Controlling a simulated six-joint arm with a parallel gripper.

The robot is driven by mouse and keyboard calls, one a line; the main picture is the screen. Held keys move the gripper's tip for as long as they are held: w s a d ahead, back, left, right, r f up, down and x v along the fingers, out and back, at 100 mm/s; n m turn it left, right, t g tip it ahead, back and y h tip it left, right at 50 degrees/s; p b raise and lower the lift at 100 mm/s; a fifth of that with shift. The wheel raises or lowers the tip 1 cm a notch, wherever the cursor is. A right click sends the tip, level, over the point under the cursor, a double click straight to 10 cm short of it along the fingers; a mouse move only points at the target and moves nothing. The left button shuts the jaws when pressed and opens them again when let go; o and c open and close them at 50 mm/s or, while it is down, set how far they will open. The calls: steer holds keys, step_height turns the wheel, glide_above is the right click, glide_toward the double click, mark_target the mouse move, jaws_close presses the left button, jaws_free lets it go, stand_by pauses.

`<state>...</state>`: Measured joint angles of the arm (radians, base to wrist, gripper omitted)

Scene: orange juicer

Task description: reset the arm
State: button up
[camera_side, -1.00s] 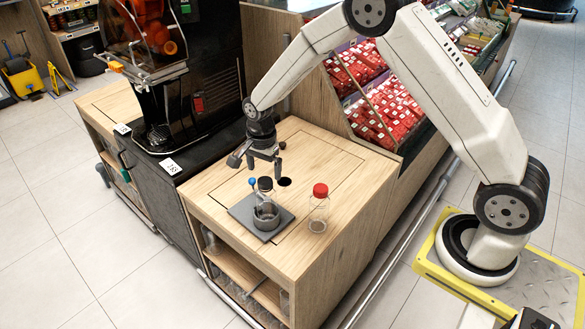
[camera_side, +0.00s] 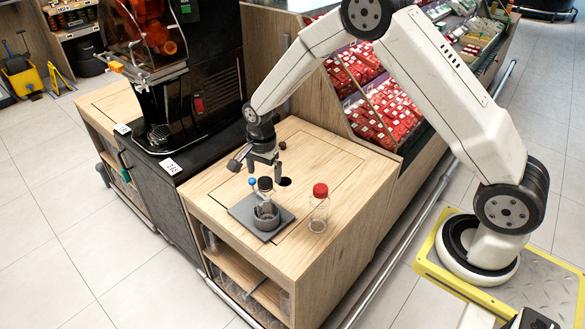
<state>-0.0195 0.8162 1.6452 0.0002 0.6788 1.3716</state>
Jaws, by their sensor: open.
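My gripper (camera_side: 264,163) is open and empty above the wooden counter, pointing down. It is above and a little behind a bottle with a black cap (camera_side: 265,185), which stands in a grey round holder (camera_side: 267,216) on a dark square plate (camera_side: 241,212). A small blue knob (camera_side: 252,181) shows beside the bottle. A clear bottle with a red cap (camera_side: 319,207) stands upright on the counter to the right of the plate.
The wooden counter (camera_side: 350,190) has bare room to the right and a dark round hole (camera_side: 284,182). The black juicer (camera_side: 200,80) stands at the left on a dark cabinet. Shelves of red packages (camera_side: 375,105) rise behind the counter.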

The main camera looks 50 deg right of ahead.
steer(key=shift+f, duration=1.2)
jaws_close()
stand_by(0.3)
steer(key=shift+n, duration=2.5)
steer(key=shift+n, duration=0.4)
